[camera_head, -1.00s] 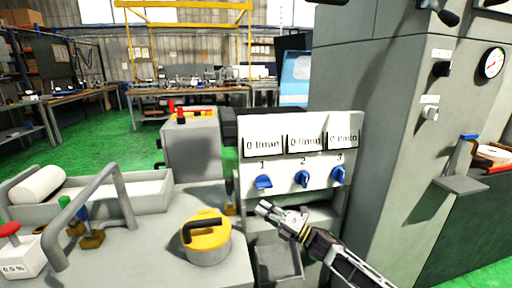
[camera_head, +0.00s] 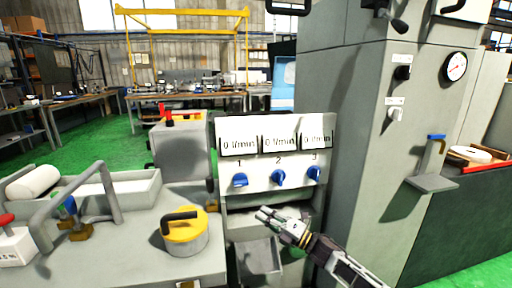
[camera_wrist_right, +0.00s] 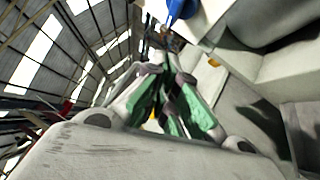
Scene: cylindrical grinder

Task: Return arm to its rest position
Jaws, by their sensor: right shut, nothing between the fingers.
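My right gripper (camera_head: 268,216) is in front of the grinder's flow panel (camera_head: 262,172), below its blue knobs. The knobs are number 1 (camera_head: 240,180), number 2 (camera_head: 278,177) and number 3 (camera_head: 314,173). Its fingers are shut and empty, pointing up and left in the head view. My right arm comes in from the lower right. In the right wrist view the closed fingers (camera_wrist_right: 160,95) show with green inner pads, and a blue knob (camera_wrist_right: 180,10) is beyond them at the top. My left gripper is not in view.
A yellow-topped cylinder with a black handle (camera_head: 184,232) stands left of the gripper. A grey bent rail (camera_head: 75,200) is at the left. A tall grey cabinet (camera_head: 352,120) with a gauge (camera_head: 455,66) rises at the right, with a small shelf (camera_head: 432,182) on it.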

